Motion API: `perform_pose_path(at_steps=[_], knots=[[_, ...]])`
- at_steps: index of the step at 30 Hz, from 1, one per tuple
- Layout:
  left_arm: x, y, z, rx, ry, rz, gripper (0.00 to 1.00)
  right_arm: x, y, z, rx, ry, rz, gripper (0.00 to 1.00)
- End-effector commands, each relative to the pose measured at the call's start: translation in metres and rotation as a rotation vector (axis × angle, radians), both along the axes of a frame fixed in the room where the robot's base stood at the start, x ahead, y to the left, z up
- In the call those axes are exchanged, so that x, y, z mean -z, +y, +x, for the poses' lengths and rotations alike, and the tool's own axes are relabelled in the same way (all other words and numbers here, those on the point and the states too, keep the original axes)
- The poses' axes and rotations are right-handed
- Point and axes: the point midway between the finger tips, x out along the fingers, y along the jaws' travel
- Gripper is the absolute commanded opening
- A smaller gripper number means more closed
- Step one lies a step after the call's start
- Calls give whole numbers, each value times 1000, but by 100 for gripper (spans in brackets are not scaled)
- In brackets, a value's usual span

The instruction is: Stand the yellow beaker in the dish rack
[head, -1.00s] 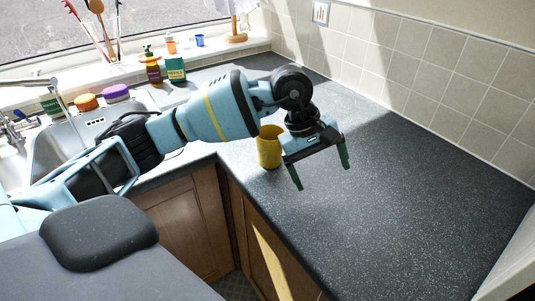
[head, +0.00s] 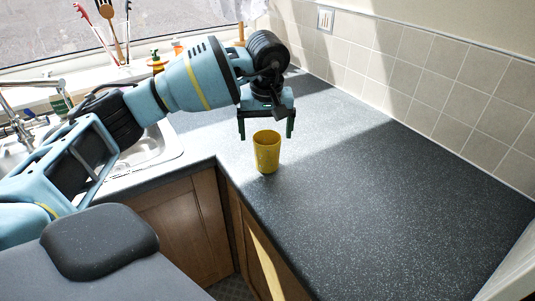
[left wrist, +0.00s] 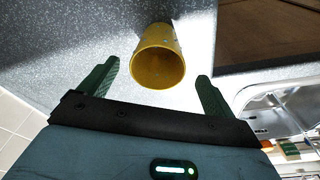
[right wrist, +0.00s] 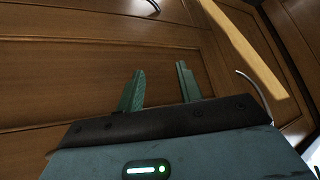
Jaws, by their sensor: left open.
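The yellow beaker (head: 267,158) stands upright on the dark speckled worktop (head: 370,190), near the inner corner of its front edge. My left gripper (head: 266,132) is open and empty, just above and behind the beaker in the head view. In the left wrist view the beaker (left wrist: 160,60) shows its open mouth, lying ahead of and between the spread fingers, with no finger seen touching it. My right gripper (right wrist: 159,70) shows only in the right wrist view, fingers apart and empty, facing wooden cupboard doors. I see no dish rack in these views.
The sink (head: 150,150) is at the left, partly behind my left arm. Utensils (head: 115,30) stand on the window sill. A tiled wall (head: 440,90) borders the worktop at the back right. The worktop right of the beaker is clear.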

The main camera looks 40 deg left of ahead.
Motion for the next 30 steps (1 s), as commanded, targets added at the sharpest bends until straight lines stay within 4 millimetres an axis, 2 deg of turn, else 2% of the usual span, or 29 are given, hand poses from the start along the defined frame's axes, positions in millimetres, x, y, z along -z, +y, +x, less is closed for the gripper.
perform_pose_path(at_steps=[4,13,22,23,30], knots=[[7,1,2,-1,0,0,90,-2,0,2,0,-5,0,36],[45,3,9,-1,-1,-1,90,-6,0,5,0,-12,0,36],[50,3,10,0,-2,-1,90,-5,-1,1,-1,-5,-2,36],[50,3,10,0,-2,-1,89,-5,-1,0,-2,-4,-2,36],[50,3,9,0,-2,-1,57,-4,-1,-3,-3,1,-2,36]])
